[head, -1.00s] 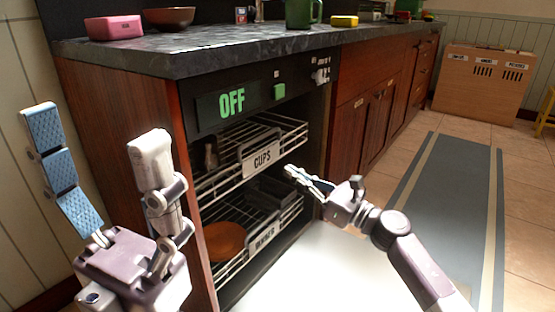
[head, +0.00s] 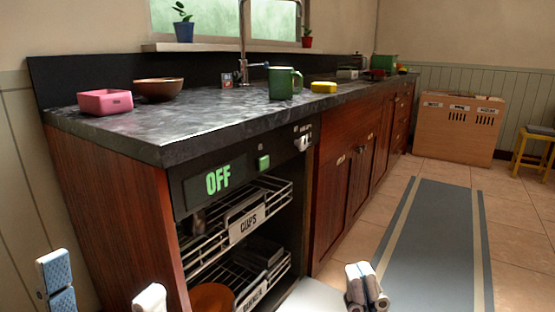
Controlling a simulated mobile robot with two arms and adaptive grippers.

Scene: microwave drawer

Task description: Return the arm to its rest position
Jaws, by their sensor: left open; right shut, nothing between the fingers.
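My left gripper (head: 104,285) is at the lower left edge, in front of the cabinet's side panel. It is open, with its two fingers wide apart and nothing between them. My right gripper (head: 367,284) is at the bottom edge, right of centre, over the floor near the dishwasher's open white door (head: 312,298). Its two fingers lie side by side, shut and empty. It is apart from the racks. Both arms behind the fingers are out of view.
The dishwasher shows a green OFF display (head: 218,180) above the CUPS rack (head: 246,222) and a lower rack (head: 262,280) with a brown dish. A pink bowl (head: 105,102), brown bowl (head: 158,90), green mug (head: 285,82) and yellow sponge (head: 323,87) stand on the counter. The mat (head: 433,240) is clear.

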